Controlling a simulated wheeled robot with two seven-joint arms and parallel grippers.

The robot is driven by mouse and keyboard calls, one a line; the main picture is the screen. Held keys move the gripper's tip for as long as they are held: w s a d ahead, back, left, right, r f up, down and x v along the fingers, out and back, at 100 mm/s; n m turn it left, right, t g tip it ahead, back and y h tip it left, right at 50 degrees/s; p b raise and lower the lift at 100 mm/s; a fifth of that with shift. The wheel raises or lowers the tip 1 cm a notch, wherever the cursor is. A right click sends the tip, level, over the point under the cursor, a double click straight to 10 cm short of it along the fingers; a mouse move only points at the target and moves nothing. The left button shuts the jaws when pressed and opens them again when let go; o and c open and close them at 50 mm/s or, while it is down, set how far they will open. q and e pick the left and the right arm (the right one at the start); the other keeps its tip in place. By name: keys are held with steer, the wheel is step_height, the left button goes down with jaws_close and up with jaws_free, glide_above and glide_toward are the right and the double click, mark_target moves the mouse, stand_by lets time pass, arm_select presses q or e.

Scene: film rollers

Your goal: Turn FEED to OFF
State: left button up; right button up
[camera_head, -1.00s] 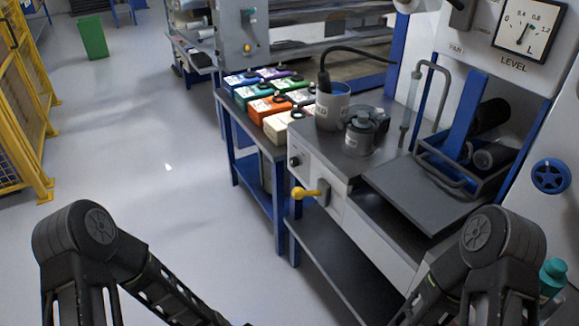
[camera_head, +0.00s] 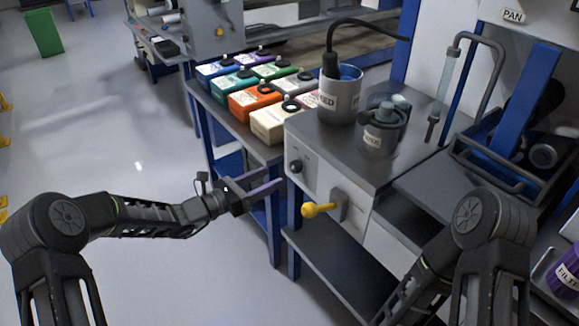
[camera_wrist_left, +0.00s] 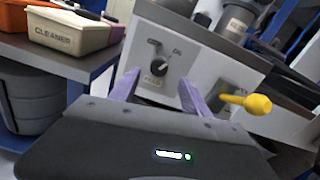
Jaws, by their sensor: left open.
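The FEED knob (camera_head: 297,166) is a small dark rotary knob on the pale front panel of the grey-topped unit. My left gripper (camera_head: 278,178) is open and empty, just left of the panel in the head view. In the left wrist view its two purple fingers (camera_wrist_left: 159,82) point at the panel, with the knob between and beyond them, apart from it. My right gripper is out of view.
A yellow-handled lever (camera_head: 320,209) sticks out to the right of the knob, close to the right finger in the wrist view. A FEED-labelled pot (camera_head: 338,100) and a grey lidded container (camera_head: 382,135) stand on top. Coloured boxes (camera_head: 254,103) fill the blue-framed table at left.

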mark_target(292, 168)
arm_select(q)
steer(key=shift+f, duration=0.15)
steer(key=shift+w, duration=0.1)
steer(key=x, duration=0.7)
steer(key=shift+w+d+b, duration=0.15)
steer(key=shift+d+b, duration=0.15)
steer(key=shift+b, duration=0.05)
jaws_close()
stand_by(0.3)
